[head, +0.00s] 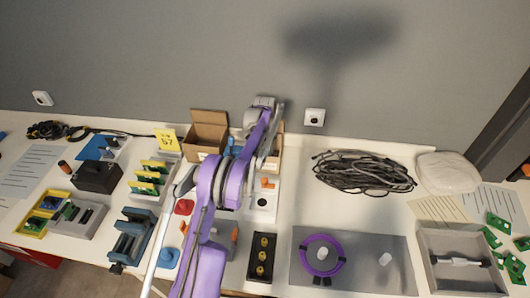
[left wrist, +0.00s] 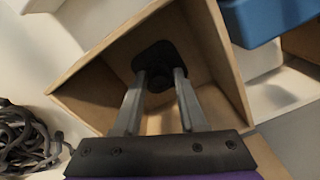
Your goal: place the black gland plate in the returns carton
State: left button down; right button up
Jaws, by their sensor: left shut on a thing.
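The black gland plate (left wrist: 153,55) is a small dark plate with rounded corners in the left wrist view. My left gripper (left wrist: 160,78) is shut on it. The plate and fingertips are over the opening of a brown open carton (left wrist: 232,62); I cannot tell whether the plate touches the carton's floor. In the head view this carton (head: 277,158) is the right one of two by the wall and is mostly hidden behind my purple left arm. The plate is hidden there. No readable label shows which carton is for returns. My right gripper is not in view.
The other open carton (head: 207,133) stands left of the arm, with a blue thing (left wrist: 268,18) between the cartons. A black cable coil (head: 362,172) lies to the right. A grey mat (head: 380,250) holds a purple ring (head: 338,246). Fixtures crowd the left side.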

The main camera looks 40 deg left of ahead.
pick_arm(q)
jog(key=shift+f, duration=0.15)
jog(key=shift+c, duration=2.3)
grip_release()
